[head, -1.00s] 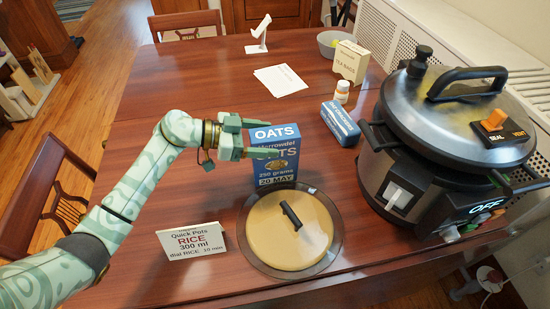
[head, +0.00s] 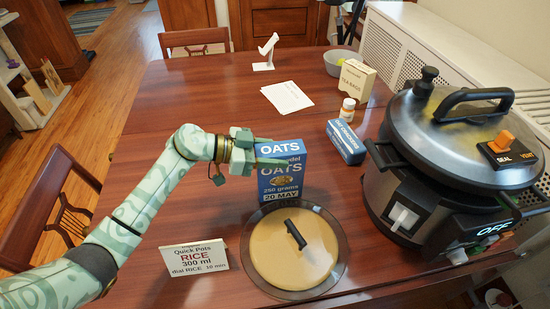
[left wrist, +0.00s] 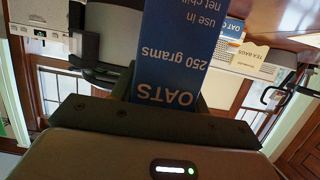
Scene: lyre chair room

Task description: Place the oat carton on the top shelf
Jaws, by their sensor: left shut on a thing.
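The oat carton (head: 281,180) is a blue upright box labelled OATS, standing behind the round lid on the table in the head view. My left gripper (head: 266,153) comes in from the left and is shut on the carton near its top. In the left wrist view the blue carton (left wrist: 172,55) fills the space between the fingers, its print upside down. I cannot tell whether the carton's base still touches the table. My right gripper is not in view. A top shelf cannot be made out for certain in these frames.
A tan lid (head: 292,247) with a black handle lies in front of the carton. A RICE card (head: 194,258) stands left of it. A large pressure cooker (head: 445,165) and a blue oat crackers box (head: 345,142) are to the right. Table space at the back left (head: 190,90) is clear.

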